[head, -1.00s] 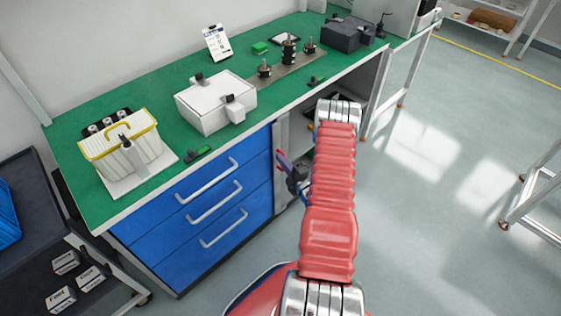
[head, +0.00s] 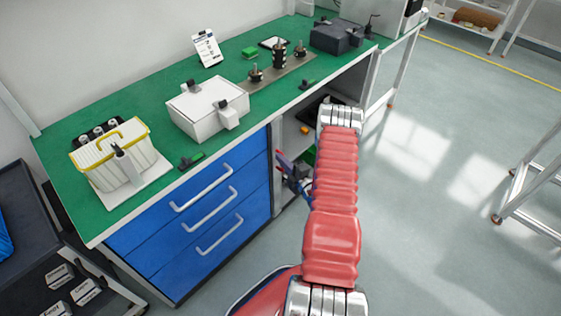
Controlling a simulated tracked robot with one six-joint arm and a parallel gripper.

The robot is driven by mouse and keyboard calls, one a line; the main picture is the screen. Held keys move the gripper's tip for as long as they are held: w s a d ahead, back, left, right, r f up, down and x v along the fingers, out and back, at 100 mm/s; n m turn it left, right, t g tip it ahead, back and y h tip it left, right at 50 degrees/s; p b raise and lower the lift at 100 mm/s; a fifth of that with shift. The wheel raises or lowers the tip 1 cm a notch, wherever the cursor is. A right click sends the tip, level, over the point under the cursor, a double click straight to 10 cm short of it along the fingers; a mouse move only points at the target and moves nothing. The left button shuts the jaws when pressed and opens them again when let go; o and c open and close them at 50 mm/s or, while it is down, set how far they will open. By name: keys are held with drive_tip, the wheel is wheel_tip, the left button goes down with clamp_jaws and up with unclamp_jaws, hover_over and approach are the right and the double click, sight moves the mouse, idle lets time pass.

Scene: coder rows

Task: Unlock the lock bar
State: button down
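A white ribbed unit with a yellow rim and handle (head: 112,160) stands on a white base plate at the left end of the green bench. A pale upright bar with a black knob (head: 128,165) is on its front; it may be the lock bar, but I cannot be sure. My red arm stretches up from the bottom centre, well right of this unit. A small dark part with red and blue prongs (head: 289,169) shows left of the arm and may be my gripper. The arm hides most of it, so its opening and any contents cannot be told.
Blue drawers (head: 205,220) are below. A dark cart (head: 40,225) is at left.

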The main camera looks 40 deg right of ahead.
drive_tip(key=shift+d+r, duration=0.15)
drive_tip(key=shift+d, duration=0.15)
drive_tip(key=s+a, duration=0.6)
drive_tip(key=s, duration=0.4)
drive_tip(key=shift+s+r, duration=0.15)
drive_tip(key=shift+r, duration=0.25)
drive_tip(key=shift+d, duration=0.1)
